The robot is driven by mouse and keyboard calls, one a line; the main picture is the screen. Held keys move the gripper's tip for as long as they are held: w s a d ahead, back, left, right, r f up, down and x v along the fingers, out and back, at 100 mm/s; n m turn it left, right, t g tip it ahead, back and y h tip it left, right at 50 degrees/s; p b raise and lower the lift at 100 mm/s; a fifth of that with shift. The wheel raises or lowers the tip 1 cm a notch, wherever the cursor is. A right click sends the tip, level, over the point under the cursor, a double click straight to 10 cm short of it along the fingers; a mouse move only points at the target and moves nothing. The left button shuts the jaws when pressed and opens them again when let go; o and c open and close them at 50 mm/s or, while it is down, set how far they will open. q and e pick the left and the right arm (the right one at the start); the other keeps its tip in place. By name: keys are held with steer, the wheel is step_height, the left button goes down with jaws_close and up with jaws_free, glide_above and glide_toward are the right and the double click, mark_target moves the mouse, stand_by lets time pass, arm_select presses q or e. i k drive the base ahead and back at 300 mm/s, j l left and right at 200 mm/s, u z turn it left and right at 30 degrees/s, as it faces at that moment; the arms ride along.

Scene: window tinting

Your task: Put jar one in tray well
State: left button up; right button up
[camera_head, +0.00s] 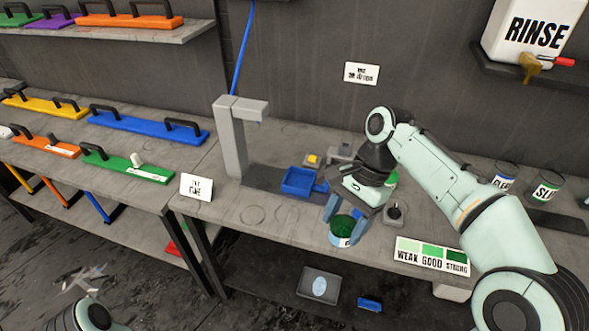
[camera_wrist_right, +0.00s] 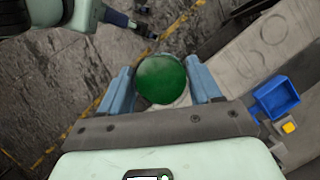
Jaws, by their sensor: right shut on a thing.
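My right gripper (camera_head: 345,222) is shut on a jar (camera_head: 342,231) with a green top and a pale label, held out near the bench's front edge. In the right wrist view the jar (camera_wrist_right: 162,79) shows its round green top between the two blue fingers of my right gripper (camera_wrist_right: 162,85). A small blue tray (camera_head: 298,181) stands on the bench, left of and behind the jar; the tray (camera_wrist_right: 277,97) also shows at the right of the wrist view. My left gripper (camera_head: 84,277) is low at the far left, away from the bench; its jaw state is unclear.
A dark knob (camera_head: 394,213) and a WEAK GOOD STRONG card (camera_head: 432,255) lie right of the jar. Labelled jars (camera_head: 543,187) stand farther right. The bench front left, with faint rings (camera_head: 252,215), is clear.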

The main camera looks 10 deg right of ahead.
mark_target(299, 183)
steer(key=i, duration=1.15)
